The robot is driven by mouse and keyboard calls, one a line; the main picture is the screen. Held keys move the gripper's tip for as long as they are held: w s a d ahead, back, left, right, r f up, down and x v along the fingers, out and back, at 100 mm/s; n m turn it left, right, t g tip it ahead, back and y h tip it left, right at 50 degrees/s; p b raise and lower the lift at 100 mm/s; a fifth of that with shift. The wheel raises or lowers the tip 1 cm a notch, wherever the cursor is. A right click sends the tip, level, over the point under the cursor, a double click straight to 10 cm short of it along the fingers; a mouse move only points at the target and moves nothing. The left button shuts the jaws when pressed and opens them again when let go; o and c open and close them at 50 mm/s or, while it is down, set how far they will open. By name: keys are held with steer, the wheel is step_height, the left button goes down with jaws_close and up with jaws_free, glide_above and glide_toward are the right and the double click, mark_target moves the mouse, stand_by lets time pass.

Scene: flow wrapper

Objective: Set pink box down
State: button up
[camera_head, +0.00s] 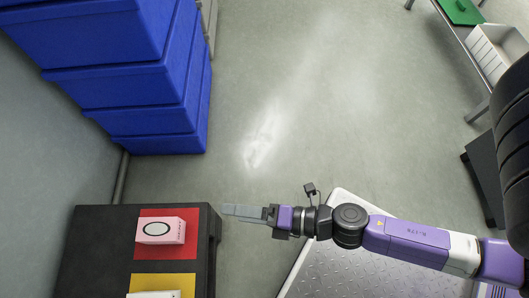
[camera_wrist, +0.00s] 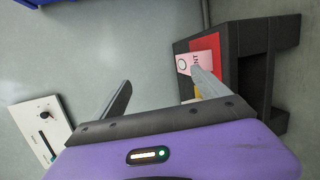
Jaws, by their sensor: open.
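The pink box (camera_head: 161,230) has a white oval on its top and lies on the red square (camera_head: 150,250) of a dark stand (camera_head: 95,230) at the lower left of the head view. In the wrist view the pink box (camera_wrist: 200,57) shows at the upper right, partly behind one finger. My gripper (camera_head: 232,210) is to the right of the box, past the stand's right edge, and apart from it. Its fingers (camera_wrist: 160,90) are spread in the wrist view, with nothing between them but floor.
A yellow square (camera_head: 163,282) with a white item (camera_head: 154,294) on it lies below the red one. Stacked blue crates (camera_head: 150,90) stand at the upper left. A table with a white bin (camera_head: 495,50) is at the upper right. The middle floor is clear.

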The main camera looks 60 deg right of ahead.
steer(key=s+d+r+m+h, duration=0.3)
steer(key=s+r+m, duration=0.2)
steer(key=m, duration=0.6)
steer(key=s+d+r+m+h, duration=0.2)
steer(key=s+d+r+m, duration=0.2)
steer(key=r+m, duration=0.4)
steer(key=s+m, duration=0.1)
steer(key=m, duration=0.3)
steer(key=shift+r+t+h, duration=0.25)
steer(key=shift+t+h, duration=0.05)
steer(key=shift+h, duration=0.1)
steer(key=shift+r, duration=0.1)
step_height(320, 180, up, 25)
steer(key=p, duration=2.5)
steer(key=shift+r+p, duration=0.2)
steer(key=shift+p, duration=0.15)
